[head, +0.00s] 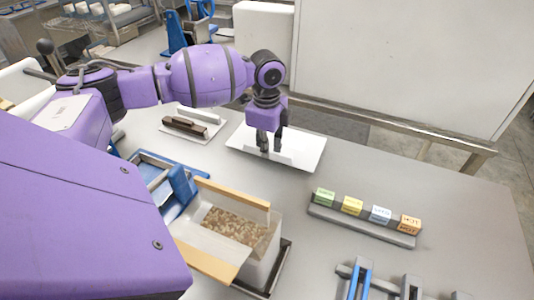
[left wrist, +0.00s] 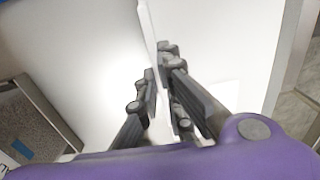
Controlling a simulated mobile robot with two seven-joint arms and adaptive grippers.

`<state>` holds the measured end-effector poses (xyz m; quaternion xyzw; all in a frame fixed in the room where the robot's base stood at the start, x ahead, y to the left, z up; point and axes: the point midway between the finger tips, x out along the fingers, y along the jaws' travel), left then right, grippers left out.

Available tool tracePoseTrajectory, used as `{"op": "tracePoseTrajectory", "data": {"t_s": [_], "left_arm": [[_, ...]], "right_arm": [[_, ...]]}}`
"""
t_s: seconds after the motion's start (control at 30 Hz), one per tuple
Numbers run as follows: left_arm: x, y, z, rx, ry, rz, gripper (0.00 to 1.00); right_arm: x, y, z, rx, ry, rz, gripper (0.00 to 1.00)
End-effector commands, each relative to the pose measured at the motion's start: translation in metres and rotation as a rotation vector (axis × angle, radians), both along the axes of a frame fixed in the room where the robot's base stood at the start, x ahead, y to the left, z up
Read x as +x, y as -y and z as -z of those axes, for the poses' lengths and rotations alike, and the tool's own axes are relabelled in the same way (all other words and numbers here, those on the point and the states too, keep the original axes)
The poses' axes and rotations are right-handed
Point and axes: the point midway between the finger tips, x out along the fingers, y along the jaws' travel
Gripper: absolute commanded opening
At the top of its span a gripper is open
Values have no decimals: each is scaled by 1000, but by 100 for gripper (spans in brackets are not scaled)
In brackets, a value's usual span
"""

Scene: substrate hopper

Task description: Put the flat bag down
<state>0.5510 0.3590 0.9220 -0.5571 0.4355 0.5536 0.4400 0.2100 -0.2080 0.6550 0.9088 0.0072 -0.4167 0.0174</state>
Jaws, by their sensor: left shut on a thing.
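My left gripper (head: 271,143) reaches down over a white tray (head: 308,150) at the back of the table. It is shut on a thin white thing, which I take to be the flat bag (left wrist: 148,28). In the left wrist view the bag shows as a narrow, pale upright edge running to the fingers (left wrist: 165,88). White on white makes its outline hard to tell, and I cannot tell whether it touches the tray. My right gripper is not in view.
A hopper box (head: 262,262) with brown grains stands at the front. A rack with several labelled blocks (head: 352,206) lies to the right. A small tray with a brown item (head: 185,127) is left of the white tray. A large white panel (head: 400,60) stands behind.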

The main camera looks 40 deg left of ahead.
Motion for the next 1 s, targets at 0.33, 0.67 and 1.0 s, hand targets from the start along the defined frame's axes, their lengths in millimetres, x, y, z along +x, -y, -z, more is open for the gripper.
{"op": "tracePoseTrajectory", "data": {"t_s": [0.33,0.67,1.0], "left_arm": [[-1,0,20,1,-1,0,0],[-1,0,23,1,-1,0,25],[-1,0,20,1,0,0,25]], "right_arm": [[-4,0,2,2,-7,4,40],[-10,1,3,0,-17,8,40],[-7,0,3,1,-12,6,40]]}}
